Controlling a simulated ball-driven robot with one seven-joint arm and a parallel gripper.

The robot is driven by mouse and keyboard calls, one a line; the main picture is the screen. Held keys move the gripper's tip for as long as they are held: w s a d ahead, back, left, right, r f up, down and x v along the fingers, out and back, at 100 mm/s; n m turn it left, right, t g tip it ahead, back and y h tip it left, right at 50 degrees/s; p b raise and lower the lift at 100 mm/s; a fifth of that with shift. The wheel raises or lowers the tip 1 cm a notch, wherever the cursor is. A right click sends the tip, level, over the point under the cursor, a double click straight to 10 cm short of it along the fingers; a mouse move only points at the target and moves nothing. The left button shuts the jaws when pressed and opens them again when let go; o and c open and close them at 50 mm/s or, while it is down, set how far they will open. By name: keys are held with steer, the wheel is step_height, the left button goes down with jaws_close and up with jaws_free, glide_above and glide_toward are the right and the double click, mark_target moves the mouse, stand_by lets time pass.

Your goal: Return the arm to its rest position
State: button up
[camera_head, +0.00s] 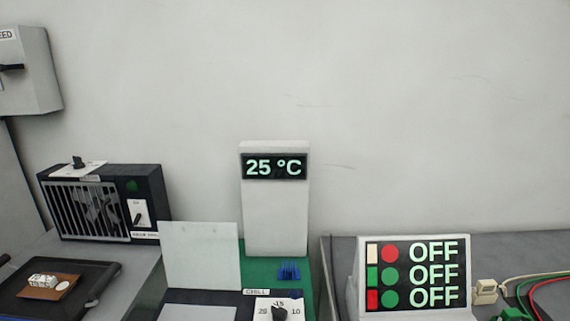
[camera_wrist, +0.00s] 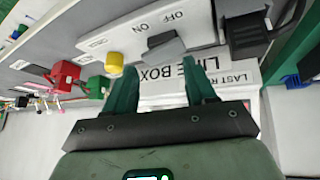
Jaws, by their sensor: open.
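My gripper (camera_wrist: 160,68) shows in the wrist view with its two green fingers spread apart and nothing between them. Its fingertips point at a white box with upside-down lettering that reads in part "LINE BOX" (camera_wrist: 168,76). Just beyond the fingertips is a grey rocker switch (camera_wrist: 165,52) on a white plate marked OFF and ON. I cannot tell whether a fingertip touches anything. My arm and gripper do not show in the head view.
The wrist view shows a yellow knob (camera_wrist: 114,63), a red block (camera_wrist: 66,73) and a green block (camera_wrist: 97,87). The head view shows a 25 °C display (camera_head: 274,167), an OFF panel (camera_head: 433,273), a dark grilled box (camera_head: 90,208) and a wall box (camera_head: 30,72).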

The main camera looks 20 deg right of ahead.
steer(key=s+a+f+n+y, duration=0.5)
steer(key=s+a+f+n, duration=0.15)
steer(key=a, duration=0.45)
steer(key=s+d+f+g, duration=0.1)
steer(key=s+f+g, duration=0.3)
steer(key=s, duration=0.7)
steer(key=shift+s+f+m+h, duration=0.15)
steer(key=shift+f+m+h, duration=0.2)
steer(key=shift+f, duration=0.35)
